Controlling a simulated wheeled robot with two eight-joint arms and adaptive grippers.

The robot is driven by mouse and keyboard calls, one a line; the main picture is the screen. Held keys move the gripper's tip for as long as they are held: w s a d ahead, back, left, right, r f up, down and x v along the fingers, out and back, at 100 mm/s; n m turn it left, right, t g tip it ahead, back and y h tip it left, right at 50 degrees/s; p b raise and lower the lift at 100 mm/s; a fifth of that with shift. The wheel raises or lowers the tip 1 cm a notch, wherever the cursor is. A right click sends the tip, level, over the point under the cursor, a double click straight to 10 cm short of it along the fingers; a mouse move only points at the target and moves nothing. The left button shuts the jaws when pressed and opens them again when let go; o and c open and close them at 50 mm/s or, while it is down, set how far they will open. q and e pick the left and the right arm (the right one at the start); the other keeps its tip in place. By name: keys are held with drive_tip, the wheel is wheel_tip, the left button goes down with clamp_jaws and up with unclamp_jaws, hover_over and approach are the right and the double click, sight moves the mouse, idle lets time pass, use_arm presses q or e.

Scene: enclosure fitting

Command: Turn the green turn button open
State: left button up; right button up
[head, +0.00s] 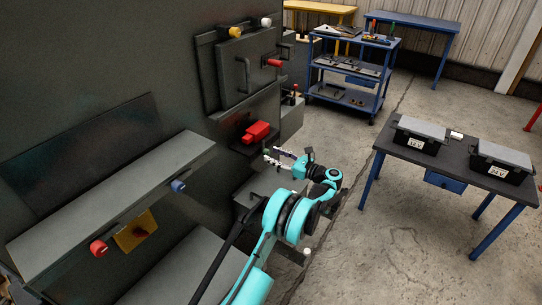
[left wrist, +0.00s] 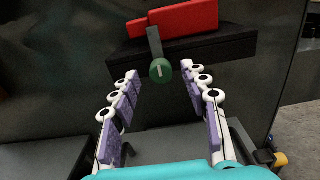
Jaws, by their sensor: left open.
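The line looks close to upright, leaning slightly. In the head view the button is too small and too close to the fingers to make out clearly. My left gripper (head: 270,155) is open, with its fingers pointing at the panel. In the left wrist view the open fingers (left wrist: 160,82) frame the button, one on each side. Neither finger visibly touches it. My right gripper is not in view.
A red block (head: 256,132) sits on the ledge above the button. A dark panel door (head: 235,70) with a handle and colored knobs is above. A sloped console (head: 120,195) with red and blue knobs stands left. A table (head: 455,165) with two boxes stands right.

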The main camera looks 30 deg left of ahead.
use_arm(q)
drive_tip(key=shift+w+a, duration=0.15)
drive_tip(key=shift+a, duration=1)
drive_tip(key=shift+c, duration=0.2)
clamp_jaws()
